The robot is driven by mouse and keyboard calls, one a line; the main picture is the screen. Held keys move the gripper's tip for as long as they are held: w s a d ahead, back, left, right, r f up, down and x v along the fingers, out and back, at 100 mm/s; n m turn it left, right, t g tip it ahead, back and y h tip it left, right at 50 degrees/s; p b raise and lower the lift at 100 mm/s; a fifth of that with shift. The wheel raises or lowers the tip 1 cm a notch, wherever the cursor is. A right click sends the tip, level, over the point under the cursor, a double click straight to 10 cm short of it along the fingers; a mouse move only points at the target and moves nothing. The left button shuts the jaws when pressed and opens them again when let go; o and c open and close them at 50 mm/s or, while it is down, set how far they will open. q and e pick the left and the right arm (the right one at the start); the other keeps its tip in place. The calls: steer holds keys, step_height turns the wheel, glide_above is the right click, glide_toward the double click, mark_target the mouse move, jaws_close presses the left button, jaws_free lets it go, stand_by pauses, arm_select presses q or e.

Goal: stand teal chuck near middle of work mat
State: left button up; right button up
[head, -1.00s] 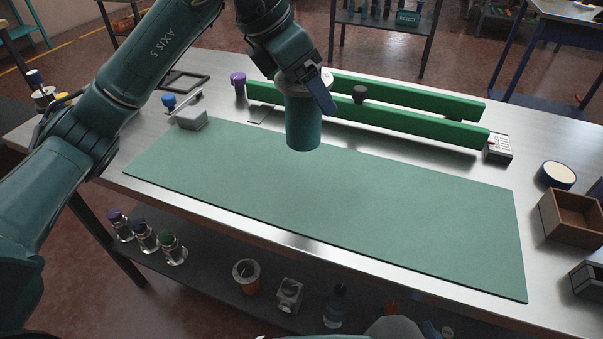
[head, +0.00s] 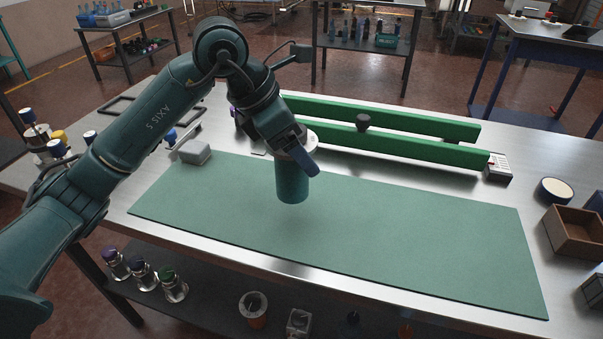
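The teal chuck (head: 292,184) is a teal cylinder, held upright over the left-centre part of the green work mat (head: 420,235). My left gripper (head: 305,160) is shut on its upper part, with one dark blue finger showing on the near right side. The chuck's top is partly hidden by the gripper. A soft shadow lies on the mat below the chuck, and its base appears a little above the mat. My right gripper is not in view.
Two long green bars (head: 400,145) lie behind the mat, with a dark knob (head: 363,122) by them. A grey block (head: 194,152) sits at the mat's back left corner. A wooden box (head: 575,232) and a round tin (head: 554,190) stand at right. The mat's surface is clear.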

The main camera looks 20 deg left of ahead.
mark_target(297, 169)
arm_select(q)
steer(key=shift+f, duration=2.3)
steer(key=shift+f, duration=0.2)
steer(key=o, duration=1.6)
steer(key=shift+c, duration=0.2)
steer(key=shift+a+r, duration=0.15)
steer(key=shift+r, duration=0.25)
steer(key=v, duration=1.1)
steer(key=shift+s+r, duration=0.15)
steer(key=shift+s, duration=0.05)
